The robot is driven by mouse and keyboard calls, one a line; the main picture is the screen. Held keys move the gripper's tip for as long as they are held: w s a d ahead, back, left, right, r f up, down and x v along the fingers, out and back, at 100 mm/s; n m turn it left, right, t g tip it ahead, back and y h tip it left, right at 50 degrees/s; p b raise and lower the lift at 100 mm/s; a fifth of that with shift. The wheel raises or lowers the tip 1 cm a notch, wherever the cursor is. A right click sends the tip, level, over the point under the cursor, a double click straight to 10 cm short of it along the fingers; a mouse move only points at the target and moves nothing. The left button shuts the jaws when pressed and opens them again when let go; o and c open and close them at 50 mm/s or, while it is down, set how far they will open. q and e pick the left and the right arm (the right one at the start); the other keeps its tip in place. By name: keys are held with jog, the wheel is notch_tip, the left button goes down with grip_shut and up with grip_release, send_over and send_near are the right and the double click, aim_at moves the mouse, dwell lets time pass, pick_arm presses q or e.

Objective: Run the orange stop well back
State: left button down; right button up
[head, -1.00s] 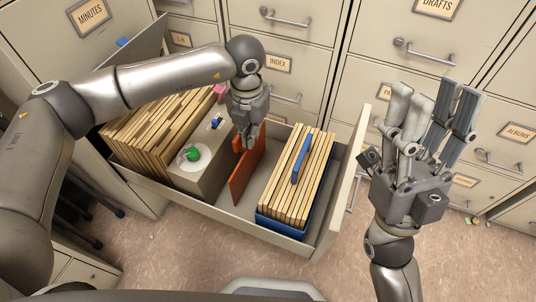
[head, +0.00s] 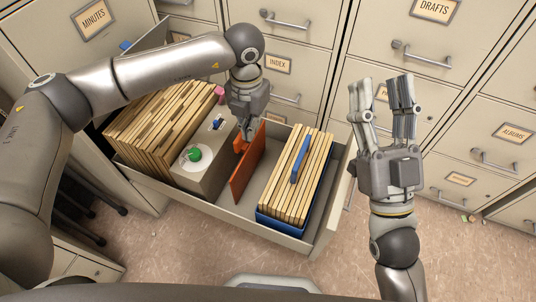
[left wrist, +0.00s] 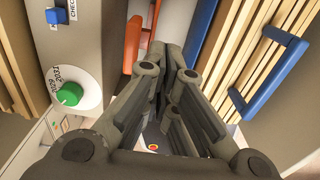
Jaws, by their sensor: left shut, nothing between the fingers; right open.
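The orange stop (head: 250,172) is an upright plate standing across the open drawer, between a grey box with a green knob and a blue tray of folders. Its orange grip piece (left wrist: 132,42) shows in the left wrist view, just left of the fingertips. My left gripper (head: 247,134) is shut and empty, pointing down at the stop's upper edge; I cannot tell whether it touches. Its fingers (left wrist: 157,52) also show in the left wrist view. My right gripper (head: 382,82) is open and empty, fingers up, to the right of the drawer.
The grey box (head: 211,171) carries the green knob (head: 194,154) and a blue switch. Tan folders (head: 150,135) fill the drawer's left end. The blue tray (head: 282,226) of folders is at right, with a bare gap between it and the stop. Cabinets stand behind.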

pick_arm(q)
jog(key=shift+r+p, duration=0.8)
jog(key=shift+r, duration=0.55)
pick_arm(e)
jog(key=w+f+g+h, duration=0.1)
jog(key=w+f+g, duration=0.2)
jog(key=f, duration=0.3)
jog(key=shift+w+f+g+h, duration=0.3)
jog(key=shift+f+g, duration=0.1)
jog(key=shift+g, duration=0.4)
pick_arm(q)
jog(key=shift+r, duration=0.1)
notch_tip(320, 180, up, 12)
